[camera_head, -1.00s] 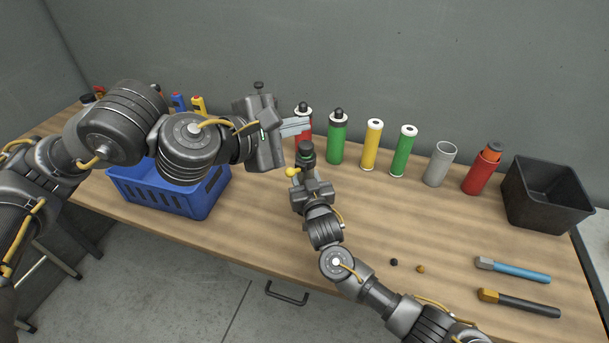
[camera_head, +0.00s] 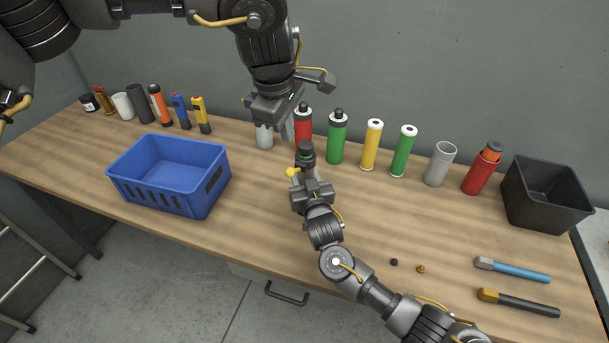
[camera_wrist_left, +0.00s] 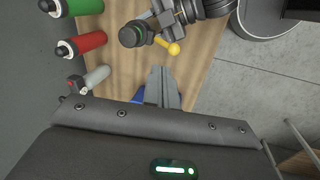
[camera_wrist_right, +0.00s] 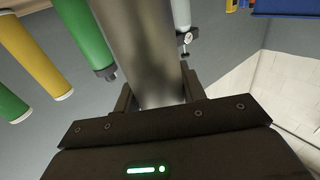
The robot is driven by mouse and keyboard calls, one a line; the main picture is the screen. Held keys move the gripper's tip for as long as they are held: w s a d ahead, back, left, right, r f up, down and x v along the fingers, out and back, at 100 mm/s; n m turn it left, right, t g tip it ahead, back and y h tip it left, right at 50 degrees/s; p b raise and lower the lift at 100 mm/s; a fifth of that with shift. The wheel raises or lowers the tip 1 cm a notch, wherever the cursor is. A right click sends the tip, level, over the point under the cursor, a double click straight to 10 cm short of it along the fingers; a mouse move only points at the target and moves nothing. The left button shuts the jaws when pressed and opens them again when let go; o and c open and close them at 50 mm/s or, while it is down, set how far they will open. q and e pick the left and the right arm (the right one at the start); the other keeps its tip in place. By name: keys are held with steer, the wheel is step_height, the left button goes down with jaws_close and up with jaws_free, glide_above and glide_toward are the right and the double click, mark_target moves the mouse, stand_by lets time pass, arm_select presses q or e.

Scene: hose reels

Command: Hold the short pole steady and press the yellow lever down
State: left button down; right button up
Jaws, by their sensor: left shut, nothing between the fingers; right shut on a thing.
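The short pole (camera_head: 306,156) stands upright with a dark cap at its top. The yellow lever (camera_head: 291,172) juts from its left side, ending in a round knob, which also shows in the left wrist view (camera_wrist_left: 173,48). My right gripper (camera_head: 309,187) is shut around the pole, whose grey shaft (camera_wrist_right: 145,50) fills the middle of the right wrist view. My left gripper (camera_head: 288,131) is shut and empty, pointing down behind and above the lever, apart from it. Its closed fingers (camera_wrist_left: 162,78) show in the left wrist view, close to the lever knob in that picture.
A row of bottles and tubes stands along the back, with a red one (camera_head: 303,118) and a green one (camera_head: 337,140) nearest the pole. A blue crate (camera_head: 150,189) is left, a black bin (camera_head: 548,211) right. The bench between crate and pole is clear.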

arm_select(q)
steer(key=shift+s+d+f, duration=0.1)
steer(key=shift+d, duration=0.05)
arm_select(e)
steer(key=shift+d, duration=0.1)
arm_select(q)
glide_above(289, 170)
steer(key=shift+f, duration=2.4)
steer(key=shift+f, duration=0.1)
steer(key=shift+f, duration=2.2)
arm_select(e)
steer(key=shift+s, duration=0.1)
arm_select(q)
steer(key=shift+f, duration=1)
steer(key=shift+r, duration=0.1)
steer(key=shift+r, duration=4.25)
